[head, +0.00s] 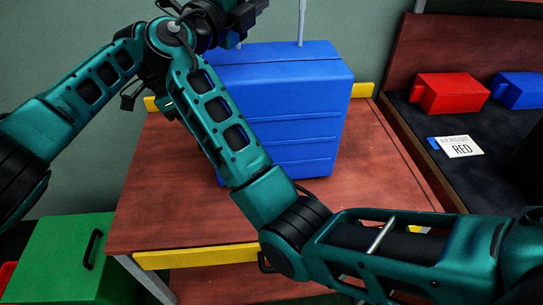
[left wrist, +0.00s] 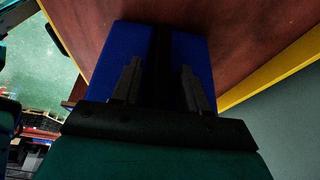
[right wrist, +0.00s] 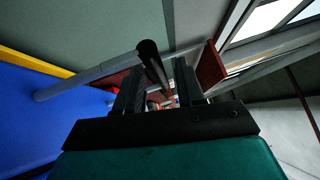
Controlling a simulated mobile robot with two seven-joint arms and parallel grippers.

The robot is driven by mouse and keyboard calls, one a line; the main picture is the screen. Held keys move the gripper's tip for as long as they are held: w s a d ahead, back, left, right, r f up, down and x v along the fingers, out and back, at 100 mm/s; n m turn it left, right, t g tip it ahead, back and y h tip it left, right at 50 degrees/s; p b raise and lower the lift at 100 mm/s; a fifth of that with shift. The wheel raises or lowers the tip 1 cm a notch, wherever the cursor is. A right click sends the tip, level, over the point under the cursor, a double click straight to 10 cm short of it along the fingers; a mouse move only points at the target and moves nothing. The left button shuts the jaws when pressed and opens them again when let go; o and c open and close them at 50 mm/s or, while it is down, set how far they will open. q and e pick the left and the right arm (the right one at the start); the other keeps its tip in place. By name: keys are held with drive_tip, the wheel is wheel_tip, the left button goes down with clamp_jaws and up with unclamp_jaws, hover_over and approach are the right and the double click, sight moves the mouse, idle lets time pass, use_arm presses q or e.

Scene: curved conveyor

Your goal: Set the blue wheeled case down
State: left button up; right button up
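The blue wheeled case (head: 285,110) stands upright on the red-brown table (head: 165,190), its lower edge appearing to rest on the top. Its grey handle poles (head: 302,22) rise out of the head view. In the right wrist view, the black handle grip (right wrist: 153,65) lies between the fingers of my right gripper (right wrist: 158,70), which look spread with a gap beside the grip. The case (right wrist: 70,125) is at the left there. My left gripper (left wrist: 160,80) has its fingers apart over the blue case (left wrist: 120,55).
A dark shelf (head: 435,150) at the right holds a red box (head: 450,92), a blue box (head: 520,90) and a sign (head: 460,147) reading RED. A green case (head: 60,260) stands at lower left. Yellow strips (head: 200,257) edge the table. The table's left front is clear.

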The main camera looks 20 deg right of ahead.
use_arm(q)
drive_tip(key=o, duration=0.8)
drive_tip(key=shift+f, duration=0.1)
drive_tip(key=shift+o, duration=0.2)
drive_tip(key=v, duration=1.2)
use_arm(e)
drive_tip(key=shift+o, duration=0.4)
drive_tip(key=o, duration=0.7)
drive_tip(key=v, duration=1.2)
drive_tip(key=shift+a+r, duration=0.1)
drive_tip(key=shift+a, duration=0.05)
